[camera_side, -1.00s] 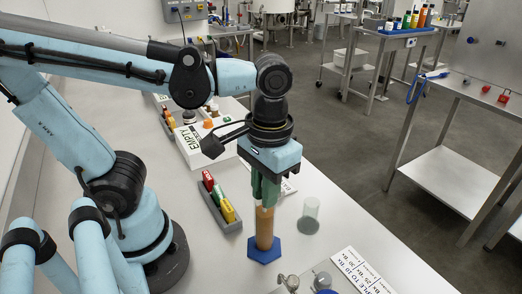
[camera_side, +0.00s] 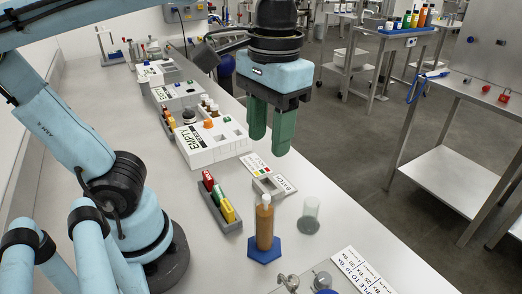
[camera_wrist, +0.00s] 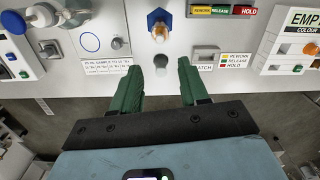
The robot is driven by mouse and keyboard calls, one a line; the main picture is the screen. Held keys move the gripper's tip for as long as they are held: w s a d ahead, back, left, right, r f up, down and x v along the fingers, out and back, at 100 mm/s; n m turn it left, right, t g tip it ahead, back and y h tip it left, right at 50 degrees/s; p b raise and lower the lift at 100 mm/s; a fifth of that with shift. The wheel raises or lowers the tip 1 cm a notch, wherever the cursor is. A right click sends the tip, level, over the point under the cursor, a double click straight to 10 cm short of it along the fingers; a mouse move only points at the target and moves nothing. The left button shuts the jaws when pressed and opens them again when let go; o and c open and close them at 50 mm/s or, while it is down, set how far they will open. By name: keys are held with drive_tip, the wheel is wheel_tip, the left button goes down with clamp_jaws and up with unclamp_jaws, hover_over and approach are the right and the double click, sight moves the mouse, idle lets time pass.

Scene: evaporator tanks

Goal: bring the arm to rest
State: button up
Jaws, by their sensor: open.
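My gripper (camera_side: 271,128) is open and empty, raised above the bench, its two green fingers pointing down and spread apart. It also shows in the wrist view (camera_wrist: 164,85). An amber-filled bottle (camera_side: 264,222) stands upright on a blue hexagonal base (camera_side: 264,252), below my gripper and apart from it. In the wrist view the bottle (camera_wrist: 159,32) is seen from above, beyond the fingertips.
A clear glass cylinder (camera_side: 310,215) stands right of the bottle. A grey rack (camera_side: 219,208) with red, green and yellow blocks is to its left. A white box marked EMPTY (camera_side: 212,142) lies behind. The space around my raised gripper looks clear.

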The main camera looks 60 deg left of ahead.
drive_tip(key=w+a+f+m+t, duration=0.1)
drive_tip(key=w+a+f+t, duration=0.6)
drive_tip(key=f, duration=0.4)
drive_tip(key=shift+a+f+m+t, duration=0.3)
drive_tip(key=shift+a+f+m, duration=0.1)
drive_tip(key=shift+a, duration=0.45)
